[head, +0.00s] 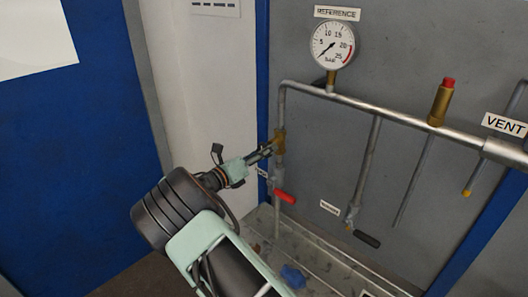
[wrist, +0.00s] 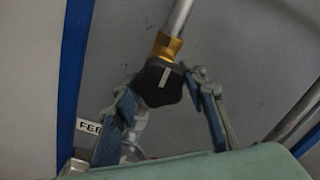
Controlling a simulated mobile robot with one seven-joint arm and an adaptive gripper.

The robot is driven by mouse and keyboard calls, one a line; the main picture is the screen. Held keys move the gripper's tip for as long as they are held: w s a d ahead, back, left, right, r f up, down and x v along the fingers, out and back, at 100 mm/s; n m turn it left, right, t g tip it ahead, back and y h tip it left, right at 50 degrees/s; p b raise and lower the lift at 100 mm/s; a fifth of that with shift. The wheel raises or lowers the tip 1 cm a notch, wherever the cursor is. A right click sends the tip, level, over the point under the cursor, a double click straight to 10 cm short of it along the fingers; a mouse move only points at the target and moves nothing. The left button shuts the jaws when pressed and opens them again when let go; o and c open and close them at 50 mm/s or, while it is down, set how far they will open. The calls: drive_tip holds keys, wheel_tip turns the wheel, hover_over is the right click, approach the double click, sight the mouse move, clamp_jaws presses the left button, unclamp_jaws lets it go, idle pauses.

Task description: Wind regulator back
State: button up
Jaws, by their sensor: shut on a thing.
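The regulator is a brass body (head: 279,141) on the vertical pipe at the left of the grey panel. In the wrist view its brass part (wrist: 166,46) sits above a black lobed knob (wrist: 158,84) with a pale pointer mark, tilted slightly right of upright. My gripper (head: 268,152) reaches the regulator from the lower left. In the wrist view, its two fingers (wrist: 164,88) are on either side of the knob, shut on it. The knob is hidden behind the fingers in the head view.
A round REFERENCE gauge (head: 331,45) is above; its needle points lower left. A red-handled valve (head: 284,195) hangs just below my gripper, and a black-handled valve (head: 366,239) to the right. A brass fitting with a red cap (head: 441,101) tops the sloping pipe. A blue item (head: 293,276) lies below.

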drive_tip(key=o, duration=1.2)
drive_tip(key=v, duration=1.2)
